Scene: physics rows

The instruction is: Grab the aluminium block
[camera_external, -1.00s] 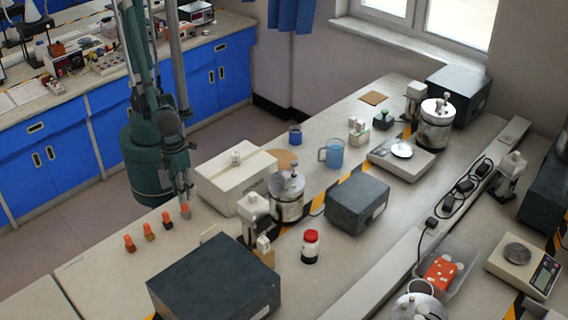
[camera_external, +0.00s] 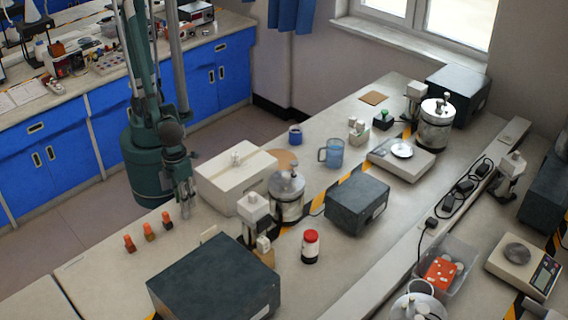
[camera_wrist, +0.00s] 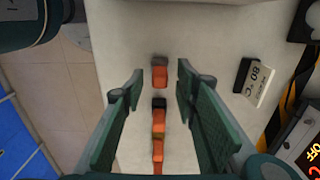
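A row of small orange blocks with differently coloured tops stands on the bench. In the external view I see one block at the near left (camera_external: 130,243), a middle one (camera_external: 149,232) and one closer to my gripper (camera_external: 167,220). A further block is hidden there by my gripper (camera_external: 187,204). In the wrist view an orange block with a reddish-brown top (camera_wrist: 160,74) lies between my open fingertips, with no visible contact. A black-topped block (camera_wrist: 159,104) and others line up below it. I cannot tell which block is aluminium.
A white box (camera_external: 235,180) stands just right of my gripper. A dark grey box (camera_external: 215,283) is in front, and a metal pot (camera_external: 288,198) stands further right. A small labelled block (camera_wrist: 255,82) lies to the right in the wrist view. The bench's left edge is close.

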